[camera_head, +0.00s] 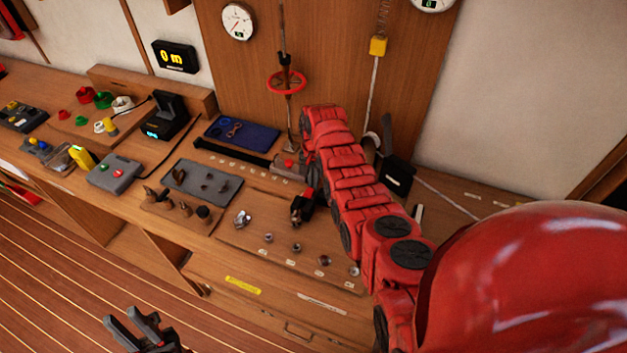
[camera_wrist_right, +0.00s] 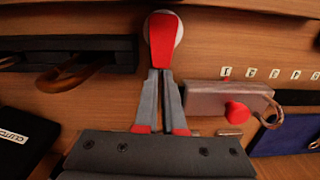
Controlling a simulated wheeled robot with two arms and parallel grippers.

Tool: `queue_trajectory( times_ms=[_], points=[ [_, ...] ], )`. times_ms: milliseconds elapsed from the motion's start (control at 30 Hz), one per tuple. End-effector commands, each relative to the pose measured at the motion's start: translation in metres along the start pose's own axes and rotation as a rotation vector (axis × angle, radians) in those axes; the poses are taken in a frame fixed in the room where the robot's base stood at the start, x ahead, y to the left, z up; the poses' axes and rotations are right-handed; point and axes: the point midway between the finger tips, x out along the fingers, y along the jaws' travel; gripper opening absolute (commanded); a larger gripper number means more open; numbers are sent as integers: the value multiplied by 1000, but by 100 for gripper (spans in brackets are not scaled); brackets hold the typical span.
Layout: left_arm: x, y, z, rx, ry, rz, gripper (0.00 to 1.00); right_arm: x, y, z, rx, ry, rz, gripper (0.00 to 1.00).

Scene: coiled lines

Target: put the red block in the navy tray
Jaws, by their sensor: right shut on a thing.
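My right gripper (camera_wrist_right: 163,75) is shut on the red block (camera_wrist_right: 162,38), a tapered red piece with a round white part at its far end. The block sticks out past the fingertips. The navy tray (camera_head: 268,137) lies flat at the back of the bench in the head view, with metal fittings on it. It also shows at the right edge of the wrist view (camera_wrist_right: 300,138). In the head view my right gripper (camera_head: 302,205) is low over the bench, to the right of and in front of the tray; the block is hard to make out there. My left gripper (camera_head: 137,325) is open and empty at the bottom.
A silver fitting with a red knob (camera_wrist_right: 237,112) lies between my right gripper and the tray. A grey tray (camera_head: 215,188) holds small parts to the left. A black box (camera_head: 397,174) stands right of my arm. Several small fittings line the bench front.

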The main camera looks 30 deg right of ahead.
Motion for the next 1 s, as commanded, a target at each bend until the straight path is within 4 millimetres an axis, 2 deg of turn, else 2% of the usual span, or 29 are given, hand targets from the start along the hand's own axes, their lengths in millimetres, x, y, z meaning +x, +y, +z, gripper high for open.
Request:
queue_trajectory(
  times_ms=[167, 200, 367, 633, 733, 800, 1000],
  points=[
    [-5, 0, 1, 0, 0, 0, 27, 5, 0, 0, 0, 0, 0, 0],
    [-5, 0, 1, 0, 0, 0, 27, 5, 0, 0, 0, 0, 0, 8],
    [-3, 0, 0, 0, 0, 0, 27, 4, 0, 0, 0, 0, 0, 36],
    [-3, 0, 0, 0, 0, 0, 27, 3, 0, 0, 0, -1, 1, 36],
    [3, 0, 0, 0, 0, 0, 27, -4, 0, 0, 0, -1, 0, 36],
    [-3, 0, 0, 0, 0, 0, 27, -4, 0, 0, 0, -1, 0, 36],
    [-14, 1, 2, 0, 0, 0, 27, -31, -1, -2, 1, 5, -5, 36]
  ],
)
